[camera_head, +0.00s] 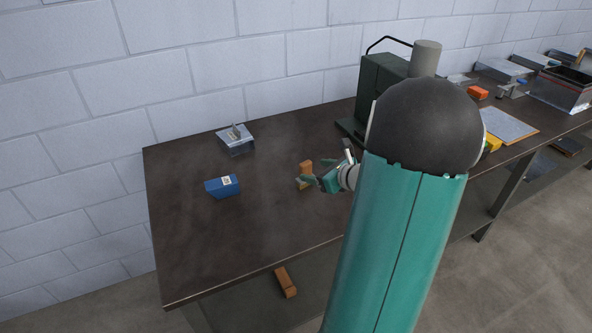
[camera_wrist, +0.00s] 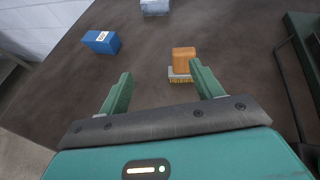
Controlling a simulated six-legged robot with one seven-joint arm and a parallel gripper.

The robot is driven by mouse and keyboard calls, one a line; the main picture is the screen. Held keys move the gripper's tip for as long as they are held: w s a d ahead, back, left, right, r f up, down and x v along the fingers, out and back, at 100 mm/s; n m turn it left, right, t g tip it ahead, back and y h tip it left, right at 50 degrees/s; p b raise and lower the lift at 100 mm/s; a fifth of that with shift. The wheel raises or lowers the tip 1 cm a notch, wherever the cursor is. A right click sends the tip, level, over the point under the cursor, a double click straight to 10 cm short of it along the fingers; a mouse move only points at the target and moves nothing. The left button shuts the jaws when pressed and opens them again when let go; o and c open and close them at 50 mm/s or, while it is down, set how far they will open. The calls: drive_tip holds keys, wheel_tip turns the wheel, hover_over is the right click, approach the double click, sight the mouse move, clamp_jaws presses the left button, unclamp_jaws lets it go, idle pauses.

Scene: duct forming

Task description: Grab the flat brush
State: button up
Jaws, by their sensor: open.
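The flat brush (camera_wrist: 183,63) has an orange-brown wooden block and pale yellow bristles, and lies on the dark table. In the wrist view it is just beyond my gripper (camera_wrist: 160,90), near the right finger and apart from the middle of the gap. My gripper is open with nothing between its fingers. In the head view the brush (camera_head: 305,168) shows at the tip of my gripper (camera_head: 313,182), which partly covers it. I cannot tell from these views whether a finger touches the brush.
A blue box (camera_head: 222,186) and a metal piece (camera_head: 236,140) sit left of the brush on the dark table (camera_head: 200,250). A dark green machine (camera_head: 375,85) stands behind my arm. An orange-brown block (camera_head: 286,282) lies below the table edge. The table's left front is clear.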

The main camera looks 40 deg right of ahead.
sight(308, 166)
drive_tip(key=w+d+f, duration=0.1)
drive_tip(key=w+f, duration=0.1)
drive_tip(key=w, duration=0.1)
drive_tip(key=w+d+f+m, duration=0.1)
drive_tip(key=w+d+f, duration=0.1)
drive_tip(key=w, duration=0.2)
drive_tip(key=w+d+f+m+h, duration=0.1)
drive_tip(key=w+f, duration=0.1)
drive_tip(key=w, duration=0.2)
drive_tip(key=shift+d+f, duration=0.3)
drive_tip(key=shift+f, duration=0.05)
drive_tip(key=c, duration=1.1)
